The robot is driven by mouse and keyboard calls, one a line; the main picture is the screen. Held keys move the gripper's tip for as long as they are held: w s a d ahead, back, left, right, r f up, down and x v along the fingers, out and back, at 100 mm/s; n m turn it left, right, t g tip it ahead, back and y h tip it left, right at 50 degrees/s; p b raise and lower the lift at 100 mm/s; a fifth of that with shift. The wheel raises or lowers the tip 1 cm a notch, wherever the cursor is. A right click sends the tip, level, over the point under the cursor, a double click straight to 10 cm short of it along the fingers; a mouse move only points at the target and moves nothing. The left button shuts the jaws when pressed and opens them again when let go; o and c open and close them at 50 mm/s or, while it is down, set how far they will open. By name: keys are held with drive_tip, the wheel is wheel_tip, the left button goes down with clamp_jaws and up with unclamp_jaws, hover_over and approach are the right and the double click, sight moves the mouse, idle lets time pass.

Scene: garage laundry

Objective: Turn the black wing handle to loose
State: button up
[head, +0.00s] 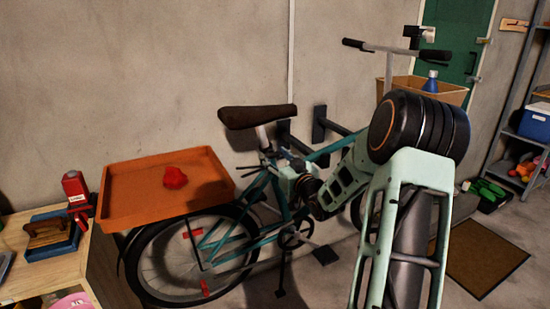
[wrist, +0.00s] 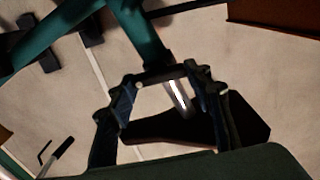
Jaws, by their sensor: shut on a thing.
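The teal bicycle (head: 210,245) stands by the wall with its brown saddle (head: 257,116) on a pale seat post (head: 262,135). In the wrist view I see the teal frame tube (wrist: 150,35), the shiny seat post (wrist: 178,97) and the dark underside of the saddle (wrist: 248,120). My gripper (wrist: 165,78) has its fingertips either side of a small dark bar at the seat clamp, which looks like the black wing handle (wrist: 160,74). It is shut on this. In the head view my gripper (head: 270,160) is at the seat clamp below the saddle; the handle is too small to make out.
An orange tray (head: 120,207) with a red object (head: 175,177) sits over the rear wheel, left of the saddle. A wooden bench (head: 45,265) stands at the left. A cardboard box (head: 453,95) is behind my arm, and shelves (head: 535,80) stand at the right.

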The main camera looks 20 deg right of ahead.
drive_tip(key=shift+f, duration=0.15)
drive_tip(key=shift+a+f+n+b, duration=0.1)
drive_tip(key=shift+a+n+b, duration=0.05)
drive_tip(key=shift+n+b, duration=4.95)
drive_tip(key=shift+a+f+n+b, duration=0.1)
drive_tip(key=shift+n+b, duration=4.3)
drive_tip(key=shift+b, duration=1.4)
drive_tip(key=o, duration=1.2)
drive_tip(key=shift+c, duration=0.2)
drive_tip(key=shift+s, duration=0.15)
